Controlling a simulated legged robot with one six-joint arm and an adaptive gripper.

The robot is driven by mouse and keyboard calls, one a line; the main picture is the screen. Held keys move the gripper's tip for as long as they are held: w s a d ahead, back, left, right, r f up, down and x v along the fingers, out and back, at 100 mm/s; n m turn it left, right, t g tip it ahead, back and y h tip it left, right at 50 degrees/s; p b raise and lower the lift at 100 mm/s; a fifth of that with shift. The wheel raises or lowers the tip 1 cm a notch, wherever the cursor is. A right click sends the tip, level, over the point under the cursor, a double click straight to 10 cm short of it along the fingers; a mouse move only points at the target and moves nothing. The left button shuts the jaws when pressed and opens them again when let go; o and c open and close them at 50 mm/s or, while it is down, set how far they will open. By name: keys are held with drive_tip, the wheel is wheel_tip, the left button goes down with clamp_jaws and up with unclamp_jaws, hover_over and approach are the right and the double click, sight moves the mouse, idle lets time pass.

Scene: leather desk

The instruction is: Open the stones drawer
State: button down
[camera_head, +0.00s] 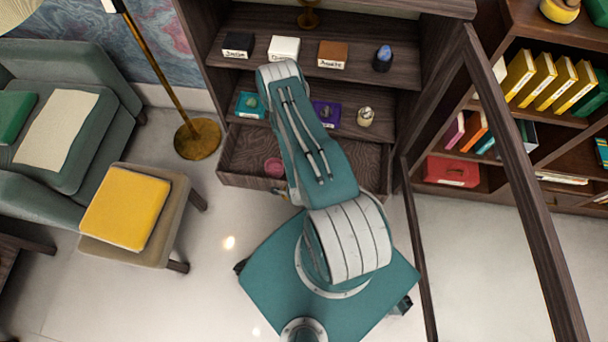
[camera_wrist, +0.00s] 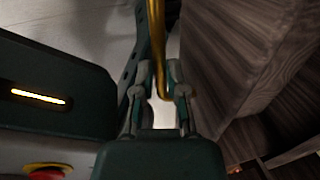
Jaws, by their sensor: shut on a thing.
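The dark wood drawer (camera_head: 235,181) at the bottom of the cabinet stands pulled out in the head view. Its patterned inside shows, with a pink round thing (camera_head: 273,167) in it. My arm covers the middle of the drawer. In the wrist view, my gripper (camera_wrist: 161,92) is shut on the brass handle (camera_wrist: 160,45), which runs down between its two fingers. The wooden drawer front (camera_wrist: 225,55) is right of the handle.
Shelves above hold labelled boxes (camera_head: 284,49) and small stones. An open framed door (camera_head: 520,170) stands at the right, before a bookcase (camera_head: 540,125). A brass floor lamp (camera_head: 197,139) and a stool with a yellow cushion (camera_head: 126,206) are at the left.

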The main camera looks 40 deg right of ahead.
drive_tip(key=shift+s+a, duration=0.5)
drive_tip(key=shift+a, duration=0.15)
drive_tip(key=shift+d, duration=0.1)
drive_tip(key=c, duration=0.7)
unclamp_jaws()
drive_tip(key=r, duration=0.4)
drive_tip(key=s+a+r, duration=0.1)
drive_tip(key=r, duration=0.2)
drive_tip(key=a+r, duration=0.1)
drive_tip(key=r, duration=0.3)
drive_tip(key=shift+s+r, duration=0.25)
drive_tip(key=shift+r, duration=0.1)
